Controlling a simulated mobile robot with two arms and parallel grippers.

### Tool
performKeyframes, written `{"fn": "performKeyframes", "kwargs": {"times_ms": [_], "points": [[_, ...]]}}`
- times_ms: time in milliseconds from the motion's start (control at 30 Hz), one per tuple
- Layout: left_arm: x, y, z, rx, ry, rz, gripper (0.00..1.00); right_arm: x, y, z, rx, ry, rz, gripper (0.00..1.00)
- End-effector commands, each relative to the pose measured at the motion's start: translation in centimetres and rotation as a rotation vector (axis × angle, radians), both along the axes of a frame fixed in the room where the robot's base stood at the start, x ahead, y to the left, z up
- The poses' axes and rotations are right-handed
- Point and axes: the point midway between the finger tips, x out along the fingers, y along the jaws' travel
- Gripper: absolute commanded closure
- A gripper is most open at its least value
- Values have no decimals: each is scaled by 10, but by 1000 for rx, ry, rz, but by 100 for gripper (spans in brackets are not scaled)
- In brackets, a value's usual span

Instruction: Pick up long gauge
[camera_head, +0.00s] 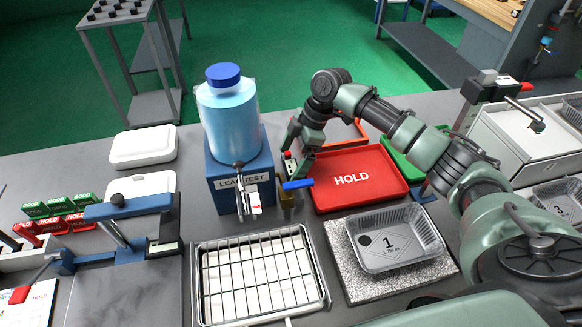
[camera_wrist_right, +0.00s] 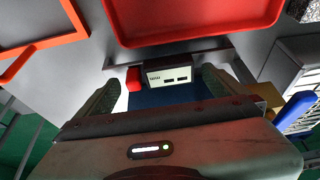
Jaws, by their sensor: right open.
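The long gauge cannot be told for certain. A small pale grey body with two dark windows (camera_wrist_right: 168,73) and a red end piece (camera_wrist_right: 134,79) lies between my right fingers in the right wrist view. A thin dark bar (camera_wrist_right: 205,50) runs just beyond it. In the head view, my right gripper (camera_head: 299,158) points down beside the blue leak test stand (camera_head: 228,188), left of the red HOLD tray (camera_head: 330,199). Its fingers (camera_wrist_right: 159,88) are apart on either side of the grey body; contact cannot be told. My left gripper is out of view.
A blue-handled valve (camera_head: 297,185) is close beside my right gripper. A blue-capped bottle (camera_head: 228,112) stands on the leak test stand. A wire rack (camera_head: 258,308) and foil tray (camera_head: 392,264) lie in front. A blue clamp fixture (camera_head: 130,207) stands at left.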

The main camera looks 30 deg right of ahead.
Motion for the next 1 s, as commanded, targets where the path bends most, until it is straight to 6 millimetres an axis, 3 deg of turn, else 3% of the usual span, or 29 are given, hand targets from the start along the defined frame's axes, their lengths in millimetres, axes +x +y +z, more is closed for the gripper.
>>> {"fn": "performKeyframes", "kwargs": {"times_ms": [267, 500, 533, 800, 1000], "points": [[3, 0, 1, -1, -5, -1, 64, 0, 1, -4, 0, 0, 1, 0], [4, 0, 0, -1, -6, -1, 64, 0, 1, -3, 0, 0, 1, 67], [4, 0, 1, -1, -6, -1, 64, 0, 1, -3, 0, -1, 1, 69], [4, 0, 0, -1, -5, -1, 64, 1, 1, -1, 0, -2, 0, 69], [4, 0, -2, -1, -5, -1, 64, 1, 1, 15, 1, -5, 1, 69]]}}
